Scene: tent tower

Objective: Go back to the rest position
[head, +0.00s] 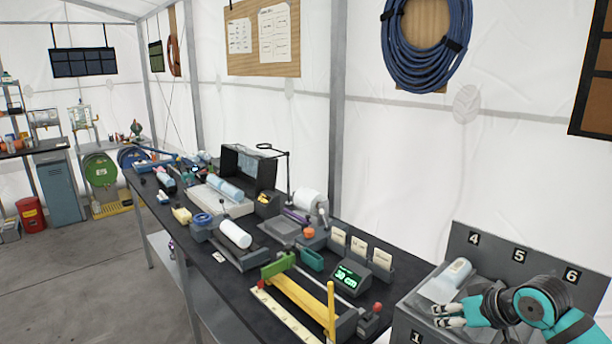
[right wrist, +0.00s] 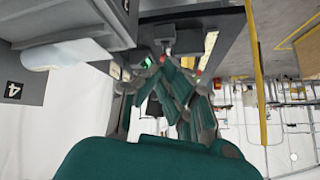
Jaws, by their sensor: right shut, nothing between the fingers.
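My right gripper (head: 439,316) is at the lower right of the head view, over the front of a grey numbered rack (head: 413,300). Its fingers are shut with nothing between them. They also show in the right wrist view (right wrist: 172,85). A white roll with a loose sheet (head: 457,272) lies on the rack below the 4 and 5 labels, just behind the gripper and apart from it. The roll also shows in the right wrist view (right wrist: 68,53). My left gripper is in neither view.
A long black bench (head: 220,268) runs along the tent wall. It bears a yellow and green cutting device (head: 300,297), a green-lit display (head: 346,277), card holders (head: 358,247) and a white roll (head: 235,234). Grey floor (head: 90,280) is open to the left.

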